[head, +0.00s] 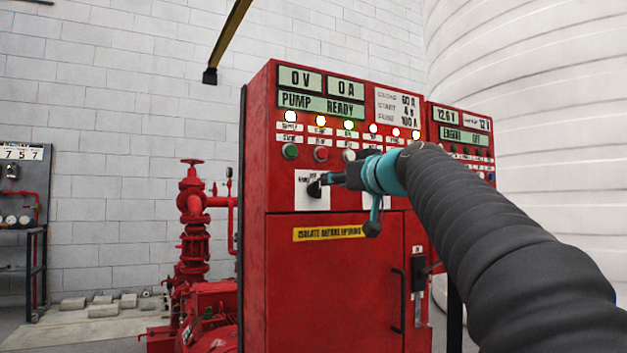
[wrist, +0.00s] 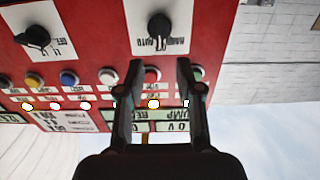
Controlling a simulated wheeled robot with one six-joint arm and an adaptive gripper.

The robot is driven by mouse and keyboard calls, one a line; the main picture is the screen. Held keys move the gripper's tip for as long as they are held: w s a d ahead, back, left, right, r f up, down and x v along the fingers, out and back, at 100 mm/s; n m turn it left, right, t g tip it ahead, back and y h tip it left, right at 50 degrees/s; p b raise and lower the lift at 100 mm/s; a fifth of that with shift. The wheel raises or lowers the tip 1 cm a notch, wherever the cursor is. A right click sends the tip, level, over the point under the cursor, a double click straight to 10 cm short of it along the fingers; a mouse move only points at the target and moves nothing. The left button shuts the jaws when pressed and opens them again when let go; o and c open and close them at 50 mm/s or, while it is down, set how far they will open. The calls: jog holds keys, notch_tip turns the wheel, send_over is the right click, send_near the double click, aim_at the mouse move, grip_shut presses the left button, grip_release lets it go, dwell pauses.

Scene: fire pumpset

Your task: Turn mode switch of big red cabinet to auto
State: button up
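The big red cabinet (head: 330,260) stands in the middle of the head view, with lit displays and a row of lamps. Its mode switch (head: 315,188) is a black knob on a white plate at the left of the panel. In the wrist view, which is upside down, the mode switch (wrist: 159,27) has a plate reading about "HAND AUTO"; its exact setting is hard to read. My gripper (head: 328,180) is by the knob in the head view. In the wrist view my gripper (wrist: 155,66) has its fingers apart, with nothing between them and the knob beyond the tips.
A second black knob (wrist: 33,37) on a white plate is beside the mode switch; my arm mostly covers that area in the head view. Push buttons (wrist: 108,76) run along the panel near my fingers. A smaller red cabinet (head: 460,125) stands to the right, and red pump piping (head: 192,225) to the left.

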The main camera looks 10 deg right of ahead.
aim_at(316, 190)
jog(key=p+x, duration=0.1)
jog(key=x, duration=0.6)
jog(key=shift+w+f, duration=0.1)
grip_shut()
